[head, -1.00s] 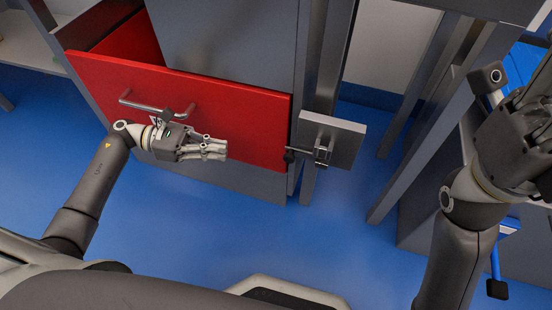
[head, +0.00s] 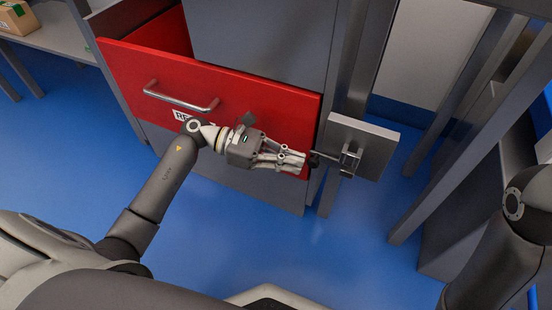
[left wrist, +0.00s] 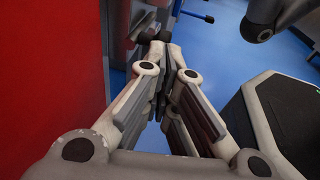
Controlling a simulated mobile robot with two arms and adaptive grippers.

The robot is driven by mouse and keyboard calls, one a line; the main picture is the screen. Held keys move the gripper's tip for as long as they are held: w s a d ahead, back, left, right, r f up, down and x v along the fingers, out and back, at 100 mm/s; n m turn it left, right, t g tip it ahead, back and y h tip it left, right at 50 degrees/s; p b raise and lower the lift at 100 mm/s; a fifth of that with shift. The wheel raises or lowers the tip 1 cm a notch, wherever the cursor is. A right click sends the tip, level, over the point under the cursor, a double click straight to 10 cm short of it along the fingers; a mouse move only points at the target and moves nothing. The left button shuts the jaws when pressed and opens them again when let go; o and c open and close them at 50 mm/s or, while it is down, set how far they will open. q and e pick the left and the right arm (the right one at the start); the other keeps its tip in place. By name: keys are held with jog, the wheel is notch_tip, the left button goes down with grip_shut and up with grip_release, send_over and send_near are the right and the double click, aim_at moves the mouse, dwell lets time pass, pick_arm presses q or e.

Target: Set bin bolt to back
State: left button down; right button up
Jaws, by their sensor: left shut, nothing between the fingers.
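The red bin (head: 225,85) tilts out of its grey cabinet, with a metal handle (head: 180,98) on its front. At its right edge, a thin bolt (head: 327,156) runs from a grey plate (head: 372,145) on the post toward the bin. My left gripper (head: 303,163) is shut and empty, its fingertips close to the bolt's dark knob end. Whether they touch it I cannot tell. In the left wrist view, the shut fingers (left wrist: 162,48) point toward dark and metal parts beside the red panel. My right arm shows at the right edge, but its gripper is out of view.
Grey posts and frames (head: 435,150) stand to the right of the bolt plate. A shelf with a cardboard box (head: 30,17) is at the far left. The blue floor (head: 330,245) in front of the cabinet is clear.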

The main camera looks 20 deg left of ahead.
pick_arm(q)
jog(key=shift+d, duration=0.2)
jog(key=d, duration=0.3)
jog(key=shift+s, duration=0.15)
dwell(0.3)
